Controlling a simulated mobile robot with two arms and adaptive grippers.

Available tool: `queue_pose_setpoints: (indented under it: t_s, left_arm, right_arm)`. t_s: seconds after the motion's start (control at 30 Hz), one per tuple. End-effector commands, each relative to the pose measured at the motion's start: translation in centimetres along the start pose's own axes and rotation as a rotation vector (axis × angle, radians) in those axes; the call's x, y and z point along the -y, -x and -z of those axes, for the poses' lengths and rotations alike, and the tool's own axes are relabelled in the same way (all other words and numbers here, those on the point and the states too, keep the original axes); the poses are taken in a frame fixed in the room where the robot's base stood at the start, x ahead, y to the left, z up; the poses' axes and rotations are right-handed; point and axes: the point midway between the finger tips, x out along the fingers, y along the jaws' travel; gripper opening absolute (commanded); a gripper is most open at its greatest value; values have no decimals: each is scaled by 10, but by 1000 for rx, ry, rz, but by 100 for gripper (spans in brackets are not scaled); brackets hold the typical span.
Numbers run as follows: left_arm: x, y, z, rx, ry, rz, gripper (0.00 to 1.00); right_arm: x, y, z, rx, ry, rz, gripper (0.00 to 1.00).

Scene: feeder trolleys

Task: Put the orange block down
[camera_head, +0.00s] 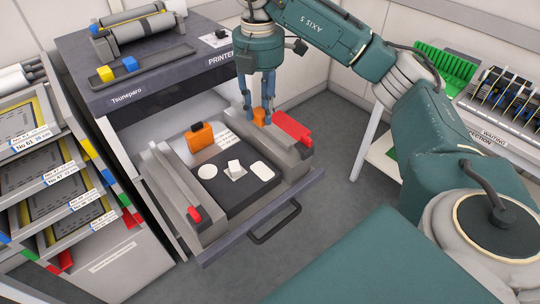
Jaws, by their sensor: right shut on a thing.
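My right gripper (257,107) comes down from the top of the view with its fingers pointing down. It is shut on a small orange block (261,115) at the far right part of the open printer drawer (214,247). The fingers partly hide the block. The block is beside a red part (292,128) on the drawer's right grey rail. I cannot tell whether the block touches the surface below. Another orange piece (199,136) with a dark top stands at the back of the drawer. My left gripper is not in view.
White pieces (261,171) lie on the drawer's dark plate. The printer top (140,90) holds a tray with a yellow and a blue block. A shelf rack (90,240) is at left. A white table (382,155) stands at right. Floor shows between.

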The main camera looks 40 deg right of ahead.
Motion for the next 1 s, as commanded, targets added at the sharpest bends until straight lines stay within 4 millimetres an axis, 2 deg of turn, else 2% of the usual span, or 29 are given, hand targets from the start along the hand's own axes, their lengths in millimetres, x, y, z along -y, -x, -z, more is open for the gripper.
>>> queue_pose_setpoints:
  t_s: [0.03, 0.1, 0.27, 0.5, 0.6, 0.77, 1.0]
  left_arm:
    - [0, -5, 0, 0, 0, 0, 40]
    - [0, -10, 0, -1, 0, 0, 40]
    - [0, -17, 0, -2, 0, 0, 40]
    - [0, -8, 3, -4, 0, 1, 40]
    - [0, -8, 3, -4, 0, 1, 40]
    - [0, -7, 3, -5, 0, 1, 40]
    - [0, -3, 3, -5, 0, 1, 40]
  right_arm:
    - [1, -16, 1, -2, 2, 7, 3]
    - [2, -35, 1, -3, 1, 10, 3]
    - [2, -77, 1, -4, 1, 8, 3]
    - [2, -129, 0, -2, -2, 5, 3]
    - [1, -142, 0, -1, -2, 3, 3]
    - [1, -152, 0, -2, -1, 2, 3]
    - [1, -185, 0, -2, -3, 4, 3]
